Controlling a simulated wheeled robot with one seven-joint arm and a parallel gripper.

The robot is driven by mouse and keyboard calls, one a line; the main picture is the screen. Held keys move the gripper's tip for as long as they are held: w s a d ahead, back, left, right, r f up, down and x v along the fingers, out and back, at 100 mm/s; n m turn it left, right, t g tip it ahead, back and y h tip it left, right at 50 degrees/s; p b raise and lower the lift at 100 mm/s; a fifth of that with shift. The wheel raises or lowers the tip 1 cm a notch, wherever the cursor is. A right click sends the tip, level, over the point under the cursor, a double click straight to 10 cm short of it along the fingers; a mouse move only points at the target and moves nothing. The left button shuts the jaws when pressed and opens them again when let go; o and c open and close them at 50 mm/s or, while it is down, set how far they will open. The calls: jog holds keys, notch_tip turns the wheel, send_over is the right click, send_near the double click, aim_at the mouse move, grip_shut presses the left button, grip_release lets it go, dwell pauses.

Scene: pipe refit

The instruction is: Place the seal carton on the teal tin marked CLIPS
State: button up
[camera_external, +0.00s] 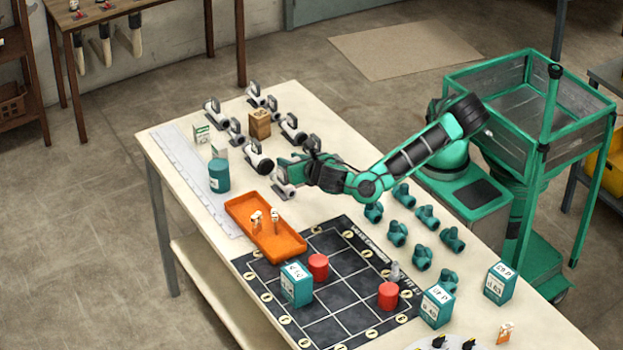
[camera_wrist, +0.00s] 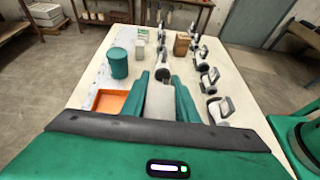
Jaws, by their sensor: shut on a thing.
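My gripper (camera_wrist: 160,92) is shut on a pale grey-white block, which I take to be the seal carton (camera_wrist: 160,105); no writing on it is readable. In the outside view my gripper (camera_external: 284,168) is over the table, right of the teal tin, and the held carton is hard to make out there. The teal tin (camera_external: 219,175) is a round, upright can with a flat top, near the table's left side. It also shows in the wrist view (camera_wrist: 118,64), ahead and left of my fingers. Its marking cannot be read.
Two small pale cartons (camera_external: 202,134) (camera_external: 220,151) stand behind the tin. An orange tray (camera_external: 247,206) lies in front of it. Grey valves (camera_external: 258,158) and a brown block (camera_external: 260,123) stand near my gripper. A dark grid mat (camera_external: 335,268) holds red cylinders and a teal box.

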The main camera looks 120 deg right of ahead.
jog(key=w+d+r, duration=0.3)
jog(key=w+d, duration=0.2)
jog(key=d, duration=0.2)
jog(key=w+d+r, duration=0.3)
jog(key=w+d, duration=0.2)
jog(key=d, duration=0.2)
jog(key=w+d+f, duration=0.2)
jog(key=d+f, duration=0.9)
jog(key=shift+w+d+n+t, duration=0.3)
jog(key=shift+t, duration=0.1)
jog(key=o, duration=1.1)
jog(key=shift+f, duration=0.1)
jog(key=shift+c, duration=0.2)
jog(key=v, duration=1.2)
